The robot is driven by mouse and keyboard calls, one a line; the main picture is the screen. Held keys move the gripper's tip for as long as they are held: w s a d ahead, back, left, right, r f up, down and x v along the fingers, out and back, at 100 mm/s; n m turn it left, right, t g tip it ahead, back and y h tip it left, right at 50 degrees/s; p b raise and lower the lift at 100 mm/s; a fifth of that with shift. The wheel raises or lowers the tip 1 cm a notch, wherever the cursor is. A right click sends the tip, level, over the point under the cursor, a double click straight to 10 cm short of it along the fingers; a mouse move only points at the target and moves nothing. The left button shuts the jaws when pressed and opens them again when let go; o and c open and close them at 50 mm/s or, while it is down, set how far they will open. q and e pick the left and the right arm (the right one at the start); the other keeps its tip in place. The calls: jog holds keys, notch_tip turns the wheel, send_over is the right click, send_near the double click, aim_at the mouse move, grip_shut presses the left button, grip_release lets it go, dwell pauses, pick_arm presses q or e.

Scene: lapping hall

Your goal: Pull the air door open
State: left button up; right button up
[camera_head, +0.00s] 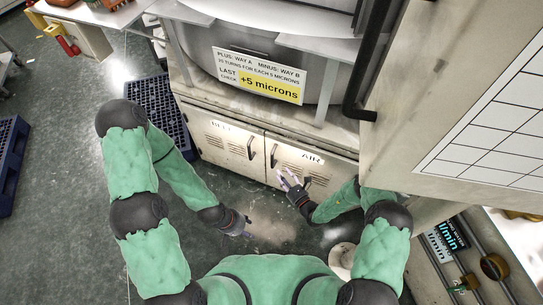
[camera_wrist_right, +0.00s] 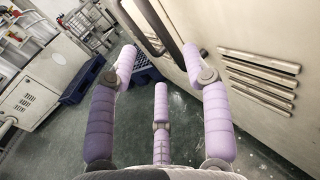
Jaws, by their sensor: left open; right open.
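The air door (camera_head: 291,158) is the right one of two pale cabinet doors under the machine, marked AIR. It looks closed, flush with its neighbour. Its dark upright bar handle (camera_head: 274,156) is near its left edge. My right gripper (camera_head: 289,180) is open just in front of the door, below the handle, and appears empty. In the right wrist view, the open fingers (camera_wrist_right: 158,68) point toward the dark handle (camera_wrist_right: 164,24), with the louvred door (camera_wrist_right: 235,60) at right. Contact with the handle cannot be made out. My left gripper (camera_head: 243,226) is open and empty above the floor.
The BELT door (camera_head: 220,138) with its own handle is to the left. A dark blue pallet (camera_head: 160,105) lies on the floor left of the cabinet. A large pale panel (camera_head: 405,110) stands at the right, with pipework below.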

aim_at(272, 162)
jog(key=b+x, duration=0.2)
jog(key=x, duration=0.6)
jog(key=shift+a+f+b, duration=0.1)
jog(key=shift+b, duration=0.2)
jog(key=shift+w+a, duration=0.35)
jog(key=shift+w, duration=0.2)
grip_shut()
